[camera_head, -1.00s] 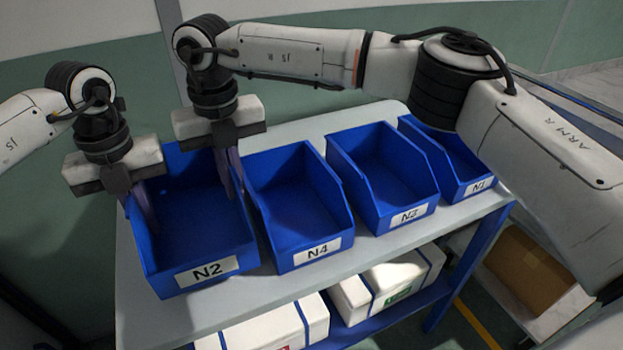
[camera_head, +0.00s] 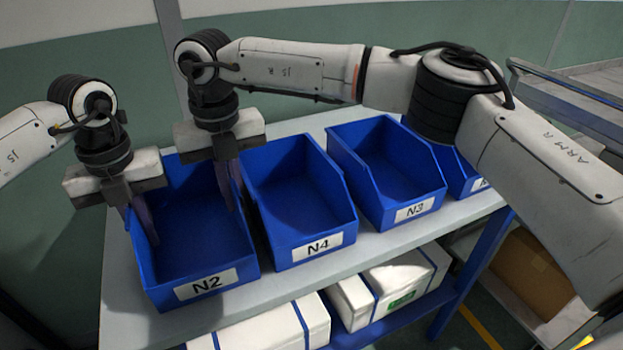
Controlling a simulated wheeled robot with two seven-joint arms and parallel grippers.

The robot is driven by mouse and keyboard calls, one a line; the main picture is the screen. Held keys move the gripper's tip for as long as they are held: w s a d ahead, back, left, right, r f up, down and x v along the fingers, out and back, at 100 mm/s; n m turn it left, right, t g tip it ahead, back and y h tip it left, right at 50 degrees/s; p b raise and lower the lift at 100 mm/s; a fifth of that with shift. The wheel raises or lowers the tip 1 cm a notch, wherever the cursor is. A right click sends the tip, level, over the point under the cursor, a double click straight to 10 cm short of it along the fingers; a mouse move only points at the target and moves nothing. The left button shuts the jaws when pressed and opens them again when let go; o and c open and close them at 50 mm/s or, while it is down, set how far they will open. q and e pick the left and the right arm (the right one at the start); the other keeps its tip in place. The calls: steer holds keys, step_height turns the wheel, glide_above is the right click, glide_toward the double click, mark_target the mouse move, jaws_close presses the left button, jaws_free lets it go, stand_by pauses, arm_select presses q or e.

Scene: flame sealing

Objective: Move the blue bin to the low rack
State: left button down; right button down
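The blue bin labelled N2 (camera_head: 207,288) is at the left end of a grey-topped table (camera_head: 122,285). My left gripper (camera_head: 140,222) has its fingers on the bin's left wall. The bin looks empty and roughly level. Its underside is hidden, so I cannot tell whether it touches the table.
Blue bins N4 (camera_head: 318,248), N3 (camera_head: 414,211) and another (camera_head: 481,184) stand in a row to the right. White boxes (camera_head: 272,328) (camera_head: 405,278) fill the shelf below. A cardboard box (camera_head: 533,270) and a grey metal structure (camera_head: 585,95) are at the right.

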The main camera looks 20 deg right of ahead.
arm_select(q)
steer(key=c, duration=2)
jaws_free()
arm_select(e)
steer(key=c, duration=2)
jaws_free()
arm_select(q)
step_height(320, 180, up, 12)
steer(key=shift+f, duration=0.15)
arm_select(e)
steer(key=shift+r, duration=0.15)
step_height(320, 180, up, 12)
steer(key=shift+f, duration=0.1)
arm_select(q)
steer(key=shift+r, duration=0.2)
